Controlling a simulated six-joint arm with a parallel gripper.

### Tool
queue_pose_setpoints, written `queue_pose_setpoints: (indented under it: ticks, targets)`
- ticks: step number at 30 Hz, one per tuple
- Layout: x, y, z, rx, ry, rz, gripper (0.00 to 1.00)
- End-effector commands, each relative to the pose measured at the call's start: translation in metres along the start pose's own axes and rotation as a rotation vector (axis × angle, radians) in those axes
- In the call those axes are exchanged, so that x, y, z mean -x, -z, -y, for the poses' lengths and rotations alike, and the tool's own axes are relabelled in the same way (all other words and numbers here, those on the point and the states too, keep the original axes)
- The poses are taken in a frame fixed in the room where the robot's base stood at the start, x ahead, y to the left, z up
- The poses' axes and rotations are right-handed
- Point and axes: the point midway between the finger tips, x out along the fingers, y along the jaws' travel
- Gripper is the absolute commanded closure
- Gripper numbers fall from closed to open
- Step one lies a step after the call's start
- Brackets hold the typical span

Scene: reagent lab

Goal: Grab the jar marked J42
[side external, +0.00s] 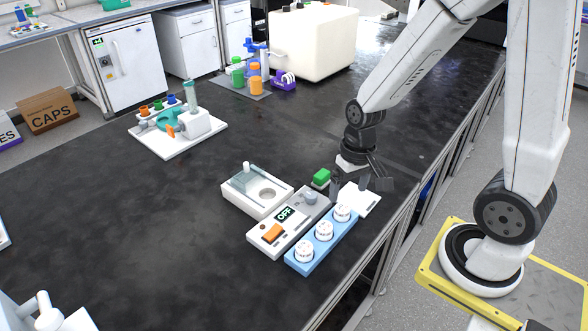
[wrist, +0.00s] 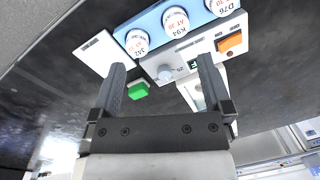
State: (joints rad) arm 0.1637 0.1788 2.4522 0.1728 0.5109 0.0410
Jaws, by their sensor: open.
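Three white-lidded jars stand in a row in a blue rack (side external: 292,262), which also shows in the wrist view (wrist: 152,20). The J42 jar (wrist: 135,42) is at the left end in the wrist view; its small tilted label appears to read J42. In the side view it is the jar (side external: 342,213) closest to my gripper. K94 (wrist: 174,20) is in the middle and D76 (wrist: 220,5) at the other end. My gripper (side external: 350,188) is open and empty, above the bench beside the J42 end of the rack. Its fingers (wrist: 162,68) are apart from the jars.
A grey device with an OFF display and orange switch (side external: 271,232) lies along the rack. A green block (side external: 321,178), white plate (side external: 365,202) and white tray (side external: 236,201) are close by. Farther left is a white board (side external: 160,150) with apparatus.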

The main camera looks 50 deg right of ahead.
Motion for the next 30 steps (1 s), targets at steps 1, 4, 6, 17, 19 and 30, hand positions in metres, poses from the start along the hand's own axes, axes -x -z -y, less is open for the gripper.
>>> queue_pose_setpoints:
  ticks: [1, 4, 6, 17, 19, 30]
  targets:
    - [-0.007, 0.001, -0.008, -0.08, 0.013, 0.048, 0.0]
    - [-0.018, 0.003, -0.019, -0.241, 0.053, 0.146, 0.0]
    - [-0.025, 0.004, -0.026, -0.351, 0.085, 0.211, 0.0]
    - [-0.058, 0.016, -0.058, -0.891, 0.328, 0.529, 0.0]
    - [-0.064, 0.02, -0.064, -0.989, 0.39, 0.586, 0.0]
    - [-0.089, 0.045, -0.104, -1.411, 0.757, 0.82, 0.0]
